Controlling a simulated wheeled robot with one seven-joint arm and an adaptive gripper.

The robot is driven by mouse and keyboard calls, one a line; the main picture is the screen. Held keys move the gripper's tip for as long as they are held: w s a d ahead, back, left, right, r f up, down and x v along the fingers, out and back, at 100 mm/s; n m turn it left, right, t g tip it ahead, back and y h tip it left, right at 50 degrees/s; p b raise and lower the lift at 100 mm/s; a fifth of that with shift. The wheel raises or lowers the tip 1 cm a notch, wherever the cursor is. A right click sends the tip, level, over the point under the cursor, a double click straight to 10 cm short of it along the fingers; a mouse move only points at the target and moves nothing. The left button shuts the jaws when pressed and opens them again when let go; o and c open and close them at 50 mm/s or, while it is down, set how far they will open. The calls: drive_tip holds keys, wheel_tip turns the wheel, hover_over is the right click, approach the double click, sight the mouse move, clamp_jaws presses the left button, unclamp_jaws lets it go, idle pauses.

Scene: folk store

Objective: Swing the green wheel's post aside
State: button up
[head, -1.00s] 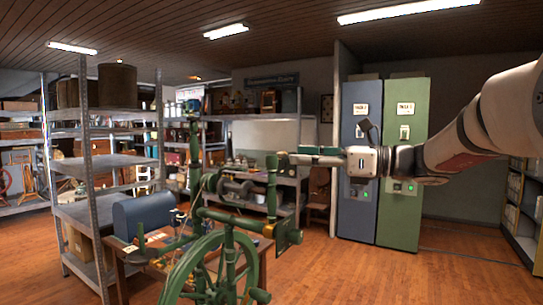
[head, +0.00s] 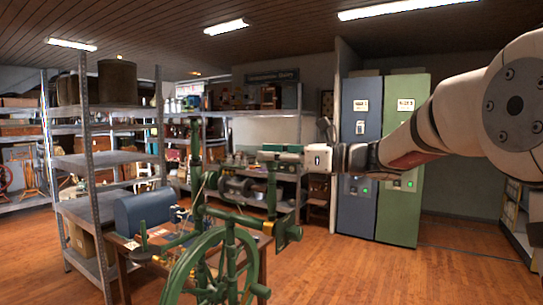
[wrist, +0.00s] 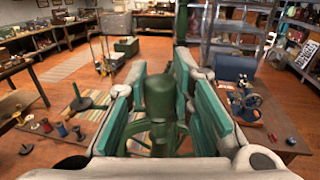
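The green spinning wheel (head: 196,262) stands at the front centre of the head view. It has a tall left post (head: 196,160) and a shorter right post (head: 271,190), with a flyer and bobbin (head: 236,186) between them. My gripper (head: 268,154) is at the top of the right post in the head view and hides part of it. In the wrist view, the rounded post top (wrist: 160,98) is between the green-padded fingers of my gripper (wrist: 158,85). The fingers are apart, and I see small gaps beside the post. The tall post (wrist: 181,22) rises beyond.
A wooden table with a blue box (head: 143,212) is behind the wheel at left. A metal shelf rack (head: 100,165) stands beyond it. Blue and green cabinets (head: 382,160) stand behind my arm. The wooden floor (head: 400,275) at front right is clear.

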clamp_jaws()
drive_tip(key=w+d+f+m+t, duration=0.3)
drive_tip(key=w+d+f+m, duration=0.6)
drive_tip(key=w+f+m, duration=0.4)
drive_tip(key=shift+w+d+m+t+y, duration=0.15)
drive_tip(key=shift+w+m+t+y, duration=0.3)
drive_tip(key=shift+m, duration=1.55)
drive_tip(key=shift+w+f, duration=0.1)
drive_tip(key=shift+f, duration=0.05)
